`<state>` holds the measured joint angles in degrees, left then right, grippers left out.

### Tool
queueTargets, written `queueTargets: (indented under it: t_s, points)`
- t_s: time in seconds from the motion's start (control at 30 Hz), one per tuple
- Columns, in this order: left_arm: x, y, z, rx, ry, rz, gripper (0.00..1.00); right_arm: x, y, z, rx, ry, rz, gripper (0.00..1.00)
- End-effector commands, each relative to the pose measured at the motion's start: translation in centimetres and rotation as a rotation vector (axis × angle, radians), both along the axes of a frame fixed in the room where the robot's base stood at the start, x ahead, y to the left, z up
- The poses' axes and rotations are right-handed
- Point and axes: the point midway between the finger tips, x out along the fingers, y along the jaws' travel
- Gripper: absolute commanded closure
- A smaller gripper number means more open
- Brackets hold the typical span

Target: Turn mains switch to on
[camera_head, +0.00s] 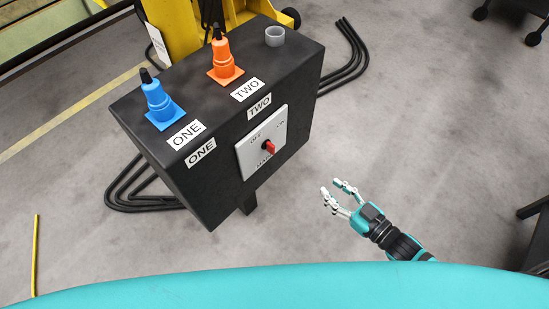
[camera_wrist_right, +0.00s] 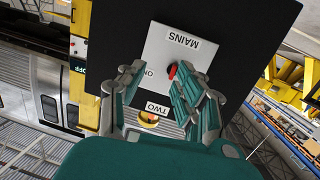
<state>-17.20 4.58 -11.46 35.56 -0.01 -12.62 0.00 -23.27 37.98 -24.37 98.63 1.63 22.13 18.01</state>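The mains switch is a small red knob (camera_head: 269,147) on a white plate (camera_head: 246,159) on the sloping front of a black control box (camera_head: 190,95). The plate reads OFF at its upper left, ON at its upper right and MAINS below. I cannot tell clearly which mark the knob points to. My right gripper (camera_head: 336,189) is open and empty, to the right of the box and apart from it. In the right wrist view the plate appears upside down, with the red knob (camera_wrist_right: 172,71) beyond the open fingers (camera_wrist_right: 156,76), partly covered by one. My left gripper is not in view.
On the box top stand a blue plug (camera_head: 159,101), an orange plug (camera_head: 223,58) and a grey empty socket (camera_head: 275,36). Labels ONE and TWO mark the box. Black cables (camera_head: 347,62) lie behind it.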

Motion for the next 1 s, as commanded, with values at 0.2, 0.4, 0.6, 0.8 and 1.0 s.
queueTargets:
  t_s: [0.2,0.4,0.6,0.8,1.0]
  points:
    - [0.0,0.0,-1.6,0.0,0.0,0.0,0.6,-1.4,3.0,4.4,0.104,-0.086,0.115,0.66]
    - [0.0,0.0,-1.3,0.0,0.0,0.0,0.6,0.2,4.6,5.0,0.11,-0.094,0.116,0.66]
    - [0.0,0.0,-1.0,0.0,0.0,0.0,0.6,3.4,7.5,5.0,0.11,-0.094,0.116,0.66]
    - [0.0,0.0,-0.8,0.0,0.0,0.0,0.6,6.7,10.5,4.9,0.107,-0.094,0.115,0.66]
    - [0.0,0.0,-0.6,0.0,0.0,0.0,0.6,9.4,13.1,4.9,0.108,-0.092,0.115,0.66]
